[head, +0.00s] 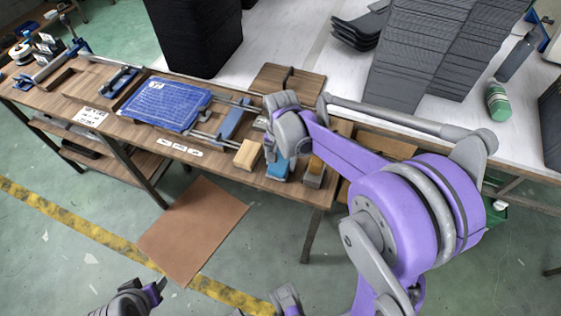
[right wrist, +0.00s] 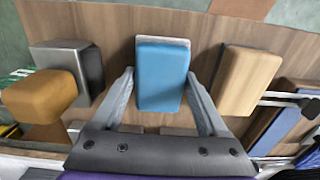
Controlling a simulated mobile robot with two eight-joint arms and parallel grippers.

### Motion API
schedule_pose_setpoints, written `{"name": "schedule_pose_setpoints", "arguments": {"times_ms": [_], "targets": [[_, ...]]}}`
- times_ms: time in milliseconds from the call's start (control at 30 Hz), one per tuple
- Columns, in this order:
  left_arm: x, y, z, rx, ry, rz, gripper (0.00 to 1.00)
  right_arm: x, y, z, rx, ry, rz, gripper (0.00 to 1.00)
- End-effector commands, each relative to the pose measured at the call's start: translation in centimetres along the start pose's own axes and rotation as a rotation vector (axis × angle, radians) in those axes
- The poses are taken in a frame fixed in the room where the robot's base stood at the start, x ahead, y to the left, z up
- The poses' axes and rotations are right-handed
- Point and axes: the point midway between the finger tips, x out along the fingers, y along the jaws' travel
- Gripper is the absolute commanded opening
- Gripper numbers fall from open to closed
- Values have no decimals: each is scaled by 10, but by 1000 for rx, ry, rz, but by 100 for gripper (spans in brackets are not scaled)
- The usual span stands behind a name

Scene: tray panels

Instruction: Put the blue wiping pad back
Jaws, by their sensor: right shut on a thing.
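The blue wiping pad (right wrist: 161,75) is a rounded block in the middle of the right wrist view, with a thin pale grey edge at its far end. My right gripper (right wrist: 160,88) has one finger on each side of the pad and is shut on it. In the head view the pad (head: 277,169) shows below my right gripper (head: 281,152), at the workbench's (head: 225,165) front edge. I cannot tell whether it rests on the bench or is just above it. My left gripper (head: 152,293) is partly in view at the bottom left, and its opening is unclear.
A wooden block (right wrist: 247,80) stands right of the pad, and an orange-brown block (right wrist: 40,97) by a grey metal holder (right wrist: 80,70) stands left. A blue gridded panel (head: 165,104) lies farther left on the bench. A brown sheet (head: 193,230) lies on the floor.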

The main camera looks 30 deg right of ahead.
Motion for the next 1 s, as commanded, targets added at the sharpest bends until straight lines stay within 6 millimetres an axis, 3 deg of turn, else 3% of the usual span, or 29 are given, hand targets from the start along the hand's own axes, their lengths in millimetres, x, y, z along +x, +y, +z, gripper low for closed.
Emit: {"name": "schedule_pose_setpoints", "arguments": {"times_ms": [400, 433, 533, 833, 1000], "targets": [[3, 0, 2, 0, -1, 0, 50, 7, 0, 0, 0, 0, 0, 32], [3, 0, 2, 0, -1, 0, 50, 6, 0, 0, 0, 0, 0, 82], [2, 0, 1, 0, -1, 0, 50, 6, 0, 0, 0, 0, 0, 100], [0, 0, 0, 0, 0, 0, 50, 2, 0, 0, 0, 0, 0, 100], [-3, 0, -2, 0, 1, 0, 50, -20, 0, 0, 0, 0, 0, 100]]}}
